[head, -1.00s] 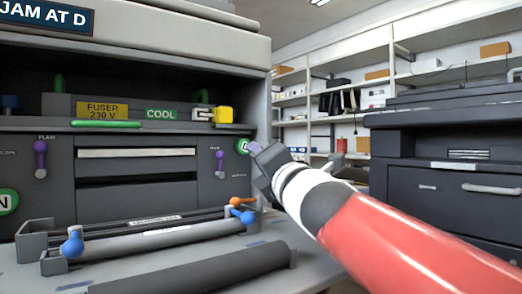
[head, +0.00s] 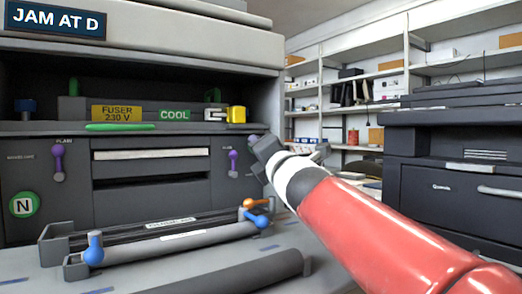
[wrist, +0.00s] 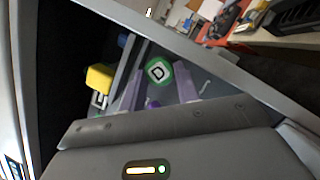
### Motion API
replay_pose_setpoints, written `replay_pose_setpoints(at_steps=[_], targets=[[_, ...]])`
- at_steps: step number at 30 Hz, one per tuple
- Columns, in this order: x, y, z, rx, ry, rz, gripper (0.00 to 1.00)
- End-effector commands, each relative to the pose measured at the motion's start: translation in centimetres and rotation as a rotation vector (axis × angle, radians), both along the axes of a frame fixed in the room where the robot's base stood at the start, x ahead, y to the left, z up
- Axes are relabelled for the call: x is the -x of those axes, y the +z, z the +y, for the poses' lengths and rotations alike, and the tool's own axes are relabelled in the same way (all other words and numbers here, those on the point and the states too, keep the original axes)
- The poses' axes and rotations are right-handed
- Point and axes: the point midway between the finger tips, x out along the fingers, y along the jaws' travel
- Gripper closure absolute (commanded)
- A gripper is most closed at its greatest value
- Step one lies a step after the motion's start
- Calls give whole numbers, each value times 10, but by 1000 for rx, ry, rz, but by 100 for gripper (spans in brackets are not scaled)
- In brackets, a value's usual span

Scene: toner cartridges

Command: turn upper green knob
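The upper green knob, a green disc with a white D plate, shows in the wrist view (wrist: 159,71) on the dark machine front. In the head view it is hidden behind my gripper (head: 254,143). In the wrist view my gripper (wrist: 160,88) has its two purple fingers apart, one on each side of the knob. I cannot tell whether the fingers touch it. A lower green knob marked N (head: 23,204) sits at the far left of the machine front.
A purple lever (head: 233,163) stands just left of my gripper, and another (head: 58,160) farther left. A yellow block (head: 237,115) sits on the shelf above. An open drawer with a roller (head: 185,240) juts out below. A dark printer (head: 455,185) stands at right.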

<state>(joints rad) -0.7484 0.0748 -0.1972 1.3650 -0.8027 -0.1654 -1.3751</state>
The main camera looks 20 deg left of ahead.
Motion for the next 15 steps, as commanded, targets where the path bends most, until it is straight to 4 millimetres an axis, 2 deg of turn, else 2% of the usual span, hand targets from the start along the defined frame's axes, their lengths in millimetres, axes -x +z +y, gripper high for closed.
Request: replay_pose_setpoints(at_steps=[1,3,4,15], targets=[[0,0,0,0,0,0,80],[0,0,0,0,0,0,90],[0,0,0,0,0,0,91],[1,1,0,-48,0,55,91]])
